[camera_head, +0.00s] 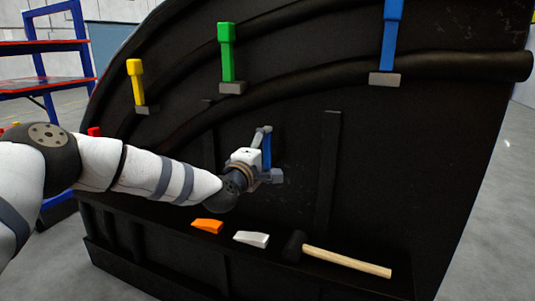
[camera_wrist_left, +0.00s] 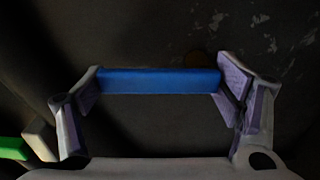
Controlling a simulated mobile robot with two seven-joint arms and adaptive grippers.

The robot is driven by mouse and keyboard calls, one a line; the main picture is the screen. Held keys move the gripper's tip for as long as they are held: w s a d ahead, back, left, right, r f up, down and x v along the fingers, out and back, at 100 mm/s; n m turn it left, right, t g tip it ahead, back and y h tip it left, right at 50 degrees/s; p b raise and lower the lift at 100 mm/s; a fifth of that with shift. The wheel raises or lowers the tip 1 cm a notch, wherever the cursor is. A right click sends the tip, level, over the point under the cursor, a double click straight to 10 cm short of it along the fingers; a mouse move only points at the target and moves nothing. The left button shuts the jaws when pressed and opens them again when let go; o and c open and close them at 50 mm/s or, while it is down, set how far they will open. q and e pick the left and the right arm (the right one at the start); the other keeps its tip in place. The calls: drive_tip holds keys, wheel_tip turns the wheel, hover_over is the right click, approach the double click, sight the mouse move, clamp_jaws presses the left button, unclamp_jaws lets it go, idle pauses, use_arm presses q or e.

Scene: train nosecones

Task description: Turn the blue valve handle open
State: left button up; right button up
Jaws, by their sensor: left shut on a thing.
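A small blue handle (camera_head: 267,150) stands upright in the head view, in front of the black nosecone's inner wall. My left gripper (camera_head: 265,156) is shut on it. In the left wrist view the blue handle (camera_wrist_left: 158,80) lies as a level bar between the two finger pads of the left gripper (camera_wrist_left: 160,88), one at each end. How it joins the wall is hidden. A second, larger blue handle (camera_head: 391,38) points up from a grey block on the upper right pipe, well apart from the gripper. My right gripper is not in view.
Green (camera_head: 226,52) and yellow (camera_head: 135,82) handles stand on the pipes above. On the ledge below lie an orange wedge (camera_head: 207,226), a white wedge (camera_head: 251,239) and a mallet (camera_head: 346,262). A blue and red rack (camera_head: 40,85) stands at the far left.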

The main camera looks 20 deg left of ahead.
use_arm(q)
drive_tip(key=shift+r, duration=0.35)
drive_tip(key=o, duration=1.6)
drive_tip(key=shift+w, duration=0.1)
drive_tip(key=shift+f, duration=0.15)
drive_tip(key=shift+f, duration=0.1)
drive_tip(key=s, duration=1.2)
drive_tip(key=shift+s+a, duration=0.1)
drive_tip(key=shift+a, duration=0.15)
